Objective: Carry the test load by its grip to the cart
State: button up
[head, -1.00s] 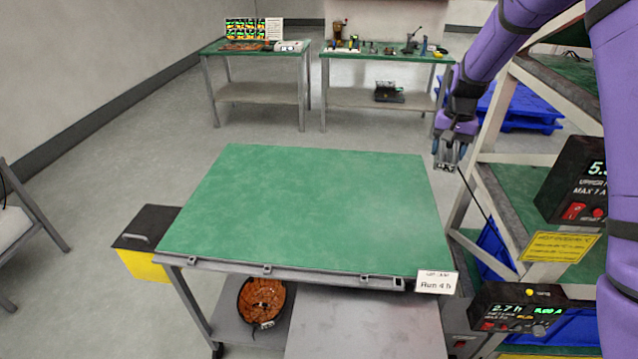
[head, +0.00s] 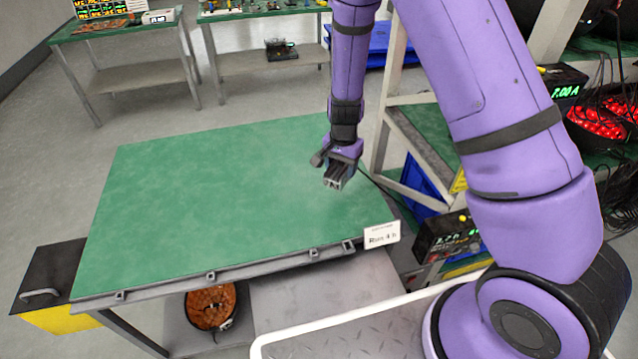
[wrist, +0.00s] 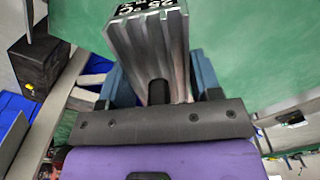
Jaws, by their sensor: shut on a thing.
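The test load is a grey finned metal block (wrist: 145,42) with a black label at its far end. It fills the middle of the wrist view, and its end shows below my gripper in the head view (head: 335,182). My gripper (wrist: 160,85) is shut on it, with a blue-grey finger on each side and a dark grip part between them. The cart (head: 210,185) has a green top and a "Run 4 h" card at its front right corner. My gripper and the load are over the right part of the cart top. I cannot tell whether the load touches it.
A rack (head: 405,100) with shelves and display units (head: 447,236) stands at the right. A black cable passes beside my gripper towards the rack. A black and yellow box (head: 55,275) is at the cart's left. The cart top is bare. Two benches stand behind.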

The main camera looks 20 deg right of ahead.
aim_at(339, 197)
jog(key=shift+f, duration=4.25)
jog(key=shift+f, duration=0.15)
jog(key=o, duration=1.1)
jog(key=shift+c, duration=0.2)
